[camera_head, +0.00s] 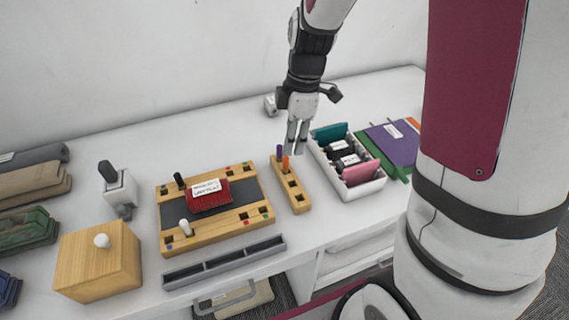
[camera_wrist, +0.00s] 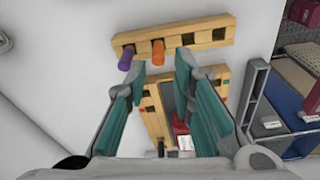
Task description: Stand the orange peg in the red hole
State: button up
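The orange peg (camera_head: 286,163) stands in a narrow wooden rack (camera_head: 298,199), in front of a purple peg. In the wrist view the orange peg (camera_wrist: 158,52) shows between my fingertips, with the purple peg (camera_wrist: 127,58) to its left. My gripper (camera_head: 296,148) is open, pointing down just above the rack's peg end. In the wrist view my gripper (camera_wrist: 161,66) has its teal fingers apart with nothing held. The wooden board (camera_head: 241,220) has square holes beside small coloured marks.
A red block (camera_head: 210,199) with a label lies on the board, near a black peg (camera_head: 179,181) and a white peg (camera_head: 185,228). A white bin (camera_head: 364,190) stands close right of the rack. A grey tray (camera_head: 225,263) lies in front.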

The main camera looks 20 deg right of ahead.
aim_at(287, 158)
jog(key=shift+w+a+f+p, duration=0.1)
jog(key=shift+a+f, duration=0.1)
jog(key=shift+f, duration=0.95)
jog(key=shift+w+a+f+p, duration=0.1)
jog(key=shift+a+f, duration=0.15)
jog(key=shift+f, duration=0.9)
jog(key=shift+a+f+p, duration=0.1)
jog(key=shift+a+f, duration=0.1)
jog(key=shift+f, duration=0.95)
jog(key=c, duration=0.5)
